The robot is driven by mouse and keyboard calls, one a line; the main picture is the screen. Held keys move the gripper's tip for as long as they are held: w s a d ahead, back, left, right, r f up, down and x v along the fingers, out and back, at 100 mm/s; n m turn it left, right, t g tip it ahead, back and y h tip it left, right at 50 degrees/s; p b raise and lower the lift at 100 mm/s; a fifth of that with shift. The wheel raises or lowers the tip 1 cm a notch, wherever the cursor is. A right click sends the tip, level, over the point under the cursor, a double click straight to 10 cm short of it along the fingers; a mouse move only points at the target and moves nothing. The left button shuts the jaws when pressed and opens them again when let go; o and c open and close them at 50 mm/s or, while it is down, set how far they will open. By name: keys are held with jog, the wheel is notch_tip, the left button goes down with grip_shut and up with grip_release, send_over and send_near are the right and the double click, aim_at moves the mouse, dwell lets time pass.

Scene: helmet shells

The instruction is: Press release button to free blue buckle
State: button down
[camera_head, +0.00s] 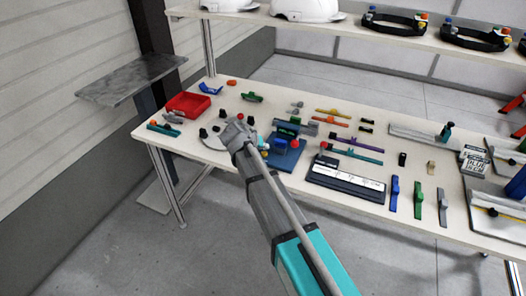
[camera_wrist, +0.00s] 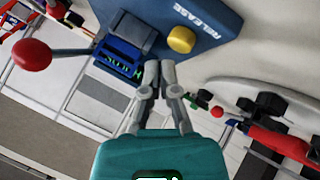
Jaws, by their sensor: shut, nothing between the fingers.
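In the wrist view a blue fixture (camera_wrist: 222,22) lettered RELEASE carries a round yellow button (camera_wrist: 181,39). A blue buckle (camera_wrist: 118,58) sits at the fixture's edge, left of the button, with a dark block beside it. My gripper (camera_wrist: 159,68) is shut and empty. Its fingertips lie just below the button in the picture, right of the buckle; I cannot tell whether they touch anything. In the head view the blue fixture (camera_head: 287,160) stands on the table, right of my wrist, partly hidden by my arm. The fingertips are hidden there.
A lever with a red ball (camera_wrist: 32,55) sticks out left of the buckle. The white table (camera_head: 345,205) holds a red bin (camera_head: 188,104), a long labelled rack (camera_head: 345,178) and several coloured straps. A shelf (camera_head: 365,32) with white helmets runs above the back.

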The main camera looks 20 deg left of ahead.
aim_at(264, 154)
jog(key=shift+r, duration=0.1)
jog(key=shift+r+p, duration=2.4)
jog(key=shift+p, duration=0.15)
jog(key=shift+s, duration=0.1)
